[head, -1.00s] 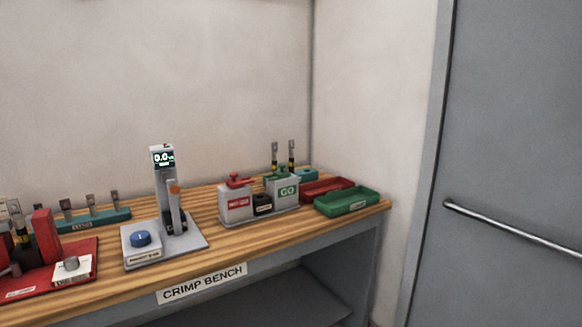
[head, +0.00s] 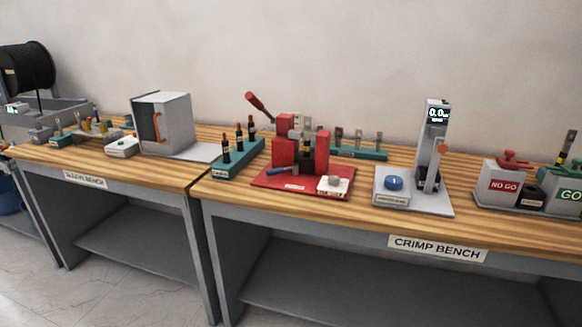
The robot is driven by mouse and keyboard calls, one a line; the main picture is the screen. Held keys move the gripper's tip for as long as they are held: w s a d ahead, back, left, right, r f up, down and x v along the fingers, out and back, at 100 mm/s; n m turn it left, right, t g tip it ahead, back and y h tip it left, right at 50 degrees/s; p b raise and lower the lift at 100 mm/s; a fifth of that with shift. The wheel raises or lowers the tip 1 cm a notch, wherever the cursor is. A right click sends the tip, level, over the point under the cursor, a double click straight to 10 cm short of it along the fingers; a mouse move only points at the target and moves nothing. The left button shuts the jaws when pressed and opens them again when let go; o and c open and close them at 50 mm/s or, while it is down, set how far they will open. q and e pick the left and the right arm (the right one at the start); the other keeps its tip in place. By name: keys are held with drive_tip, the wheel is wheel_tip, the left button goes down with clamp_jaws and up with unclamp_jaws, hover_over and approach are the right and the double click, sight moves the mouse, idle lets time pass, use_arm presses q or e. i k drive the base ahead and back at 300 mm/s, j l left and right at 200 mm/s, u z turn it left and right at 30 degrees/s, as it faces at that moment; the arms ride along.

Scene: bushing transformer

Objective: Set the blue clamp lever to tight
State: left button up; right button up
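A small blue-handled lever (head: 279,171) sits low on the left front of the red crimp press (head: 313,152) on the crimp bench. It points out to the left and lies close to flat above the red base. Its setting cannot be read at this size. The press also has a long red-gripped handle (head: 259,102) raised to the upper left and a white box with a knob (head: 334,184) at the front right of its base. Neither of my grippers is in view.
A teal rack with dark-tipped parts (head: 237,158) stands left of the press. A gauge stand (head: 436,150) with a blue round knob (head: 394,183) stands right. NO GO (head: 503,184) and GO (head: 567,195) blocks are farther right. The sleeve bench (head: 85,180) adjoins on the left.

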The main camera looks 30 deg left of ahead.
sight(295, 167)
drive_tip(key=i+j+z, duration=0.25)
drive_tip(key=j, duration=1.05)
drive_tip(key=j+z, duration=0.3)
drive_tip(key=j, duration=1)
drive_tip(key=k, duration=0.05)
